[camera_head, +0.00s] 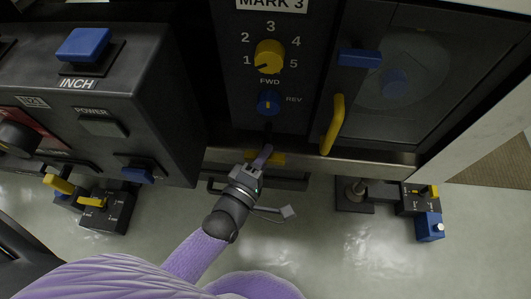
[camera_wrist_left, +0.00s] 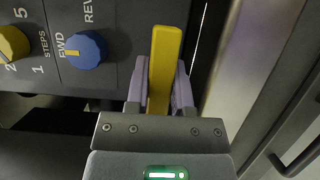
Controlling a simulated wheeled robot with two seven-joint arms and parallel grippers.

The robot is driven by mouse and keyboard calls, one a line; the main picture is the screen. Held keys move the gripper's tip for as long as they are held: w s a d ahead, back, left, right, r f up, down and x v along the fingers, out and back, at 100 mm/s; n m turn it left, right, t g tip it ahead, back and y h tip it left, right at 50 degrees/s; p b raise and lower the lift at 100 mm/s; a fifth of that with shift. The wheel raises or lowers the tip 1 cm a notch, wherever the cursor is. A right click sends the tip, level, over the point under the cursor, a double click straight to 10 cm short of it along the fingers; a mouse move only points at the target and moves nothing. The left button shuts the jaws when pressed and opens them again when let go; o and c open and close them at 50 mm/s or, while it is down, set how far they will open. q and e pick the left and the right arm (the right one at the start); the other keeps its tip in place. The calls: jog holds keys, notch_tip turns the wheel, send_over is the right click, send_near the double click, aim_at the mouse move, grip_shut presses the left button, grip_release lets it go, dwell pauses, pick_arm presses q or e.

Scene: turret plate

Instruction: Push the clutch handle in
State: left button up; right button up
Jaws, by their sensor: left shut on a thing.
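The clutch handle, a yellow bar (camera_wrist_left: 164,65), stands between the two purple fingers of my left gripper (camera_wrist_left: 160,88) in the left wrist view. The fingers are shut on it, one on each side. In the head view my left gripper (camera_head: 262,155) is at the front lower edge of the machine, below the blue FWD/REV knob (camera_head: 268,102). There only a little of the yellow handle (camera_head: 278,158) shows beside the fingers. No label on the handle can be read. My right gripper is in neither view.
A yellow numbered dial (camera_head: 269,56) sits above the blue knob. A yellow door handle (camera_head: 333,124) stands out to the right. A dark control box (camera_head: 150,75) with a blue INCH button (camera_head: 83,44) is at the left. A dark rail (camera_head: 285,182) runs below the panel.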

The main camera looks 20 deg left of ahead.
pick_arm(q)
grip_shut()
dwell(1.0)
